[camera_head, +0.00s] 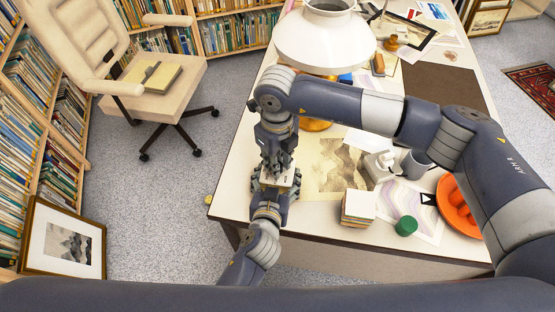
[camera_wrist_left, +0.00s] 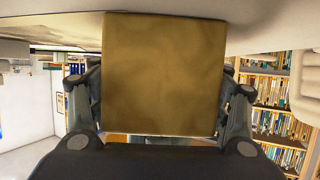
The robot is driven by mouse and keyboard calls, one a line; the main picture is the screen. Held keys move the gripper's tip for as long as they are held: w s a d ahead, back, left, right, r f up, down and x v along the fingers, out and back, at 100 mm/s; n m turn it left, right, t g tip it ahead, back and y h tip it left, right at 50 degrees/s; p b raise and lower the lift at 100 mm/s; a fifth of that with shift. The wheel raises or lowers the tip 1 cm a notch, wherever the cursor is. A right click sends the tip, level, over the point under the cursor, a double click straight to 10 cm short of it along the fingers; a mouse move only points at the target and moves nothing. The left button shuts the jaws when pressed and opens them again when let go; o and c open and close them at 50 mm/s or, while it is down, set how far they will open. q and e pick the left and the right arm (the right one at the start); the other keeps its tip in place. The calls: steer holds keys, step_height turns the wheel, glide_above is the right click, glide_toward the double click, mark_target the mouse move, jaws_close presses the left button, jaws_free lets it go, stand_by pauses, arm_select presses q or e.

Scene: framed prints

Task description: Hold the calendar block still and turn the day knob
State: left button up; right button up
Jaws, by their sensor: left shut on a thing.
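The calendar block (camera_head: 284,180) sits near the desk's left front corner, mostly covered by my grippers in the head view. In the left wrist view the calendar block (camera_wrist_left: 165,75) shows as a plain brown-gold face between the fingers. My left gripper (camera_head: 275,187) comes from the front edge and is shut on the block, one finger (camera_wrist_left: 85,100) on each side. My right gripper (camera_head: 278,158) points down directly over the block, at or very close to its top. Its fingertips are hard to make out. The day knob is hidden.
A large white lamp (camera_head: 324,40) stands behind my right forearm. Right of the block are an ink print (camera_head: 335,165), a stack of cards (camera_head: 358,207), a green jar (camera_head: 406,226) and an orange tray (camera_head: 448,205). An office chair (camera_head: 155,75) stands left of the desk.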

arm_select(q)
steer(key=shift+s+f, duration=0.1)
steer(key=shift+f, duration=0.05)
arm_select(e)
steer(key=o, duration=0.4)
steer(key=shift+c, duration=0.2)
step_height(320, 180, up, 12)
stand_by(0.3)
arm_select(q)
steer(key=o, duration=1.2)
steer(key=shift+o, duration=1.1)
